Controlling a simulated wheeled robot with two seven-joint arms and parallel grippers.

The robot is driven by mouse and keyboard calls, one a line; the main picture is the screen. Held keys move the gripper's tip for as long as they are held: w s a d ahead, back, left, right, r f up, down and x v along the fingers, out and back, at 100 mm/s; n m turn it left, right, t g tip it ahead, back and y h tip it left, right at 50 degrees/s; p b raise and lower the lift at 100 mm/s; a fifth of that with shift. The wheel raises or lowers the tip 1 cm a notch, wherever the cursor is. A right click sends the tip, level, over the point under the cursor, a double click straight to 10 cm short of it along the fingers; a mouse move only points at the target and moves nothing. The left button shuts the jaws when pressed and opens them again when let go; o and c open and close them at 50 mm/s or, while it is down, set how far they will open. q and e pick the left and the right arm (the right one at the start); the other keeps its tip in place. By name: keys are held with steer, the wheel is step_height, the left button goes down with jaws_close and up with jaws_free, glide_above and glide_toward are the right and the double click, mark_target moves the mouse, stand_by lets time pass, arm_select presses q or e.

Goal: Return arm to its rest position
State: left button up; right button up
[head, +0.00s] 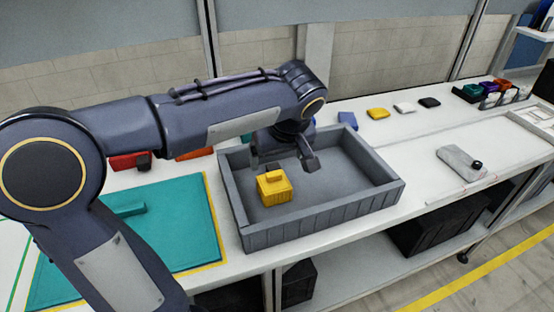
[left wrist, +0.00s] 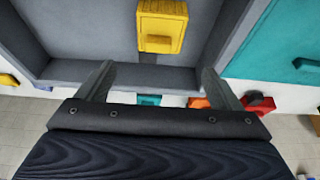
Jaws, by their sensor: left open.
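My left arm comes in from the left in the head view and reaches over the grey tray (head: 335,215). My left gripper (head: 283,165) is open and empty above the tray's back left part. A yellow block (head: 273,188) with a raised top piece lies inside the tray near its left wall, just below the gripper and apart from the fingers. In the left wrist view the open fingers (left wrist: 155,82) point towards the tray, and the yellow block (left wrist: 161,27) lies beyond them. My right gripper is in neither view.
A teal mat (head: 190,225) with a yellow edge lies left of the tray. Blue (head: 348,120), yellow (head: 378,113), white and black pieces lie behind it. A grey device (head: 461,163) lies to the right. A rack of coloured pieces (head: 490,93) stands far right.

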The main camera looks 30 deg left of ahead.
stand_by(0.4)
arm_select(q)
steer(key=s+d+f+m+t+h+p, duration=0.1)
steer(key=s+d+m+h+p, duration=0.1)
steer(key=s, duration=0.7)
steer(key=s+d+f+m+t+h+p, duration=0.1)
steer(key=s+d+m+h+p, duration=0.2)
steer(key=s, duration=0.7)
steer(key=m+h+p, duration=0.1)
steer(key=m+h, duration=0.1)
steer(key=m, duration=0.1)
steer(key=shift+s+t, duration=0.2)
steer(key=shift+t, duration=0.2)
